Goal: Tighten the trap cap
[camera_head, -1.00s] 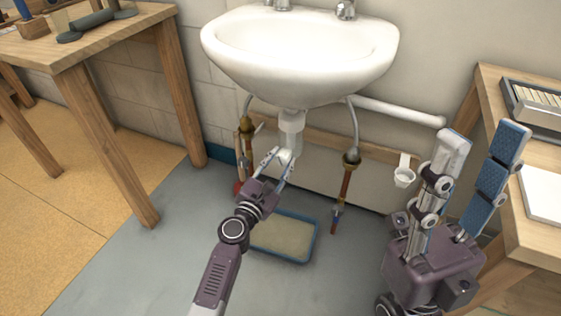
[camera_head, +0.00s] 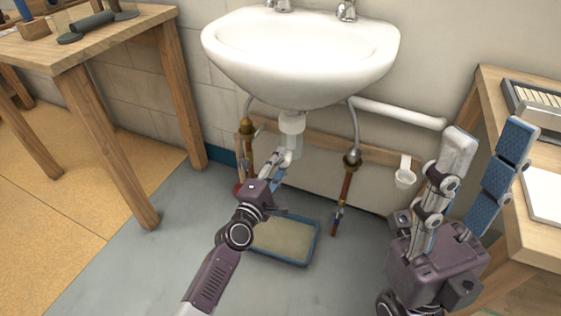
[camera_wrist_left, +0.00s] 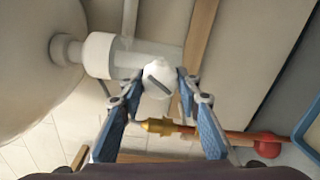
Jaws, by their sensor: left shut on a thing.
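The white trap cap (camera_wrist_left: 158,80), with a dark slot across its face, is at the bottom of the white trap under the basin. My left gripper (camera_wrist_left: 160,84) is shut on the cap, one fingertip at each side. In the head view my left gripper (camera_head: 284,156) reaches up to the trap (camera_head: 292,128) and mostly hides the cap there. My right gripper (camera_head: 482,145) is open and empty at the right, its fingers pointing up and wide apart.
A blue-rimmed tray (camera_head: 317,244) lies on the floor below the trap. Supply pipes (camera_head: 346,185) flank the trap. Wooden tables stand at left (camera_head: 130,38) and right (camera_head: 520,160). The basin (camera_head: 300,75) is overhead.

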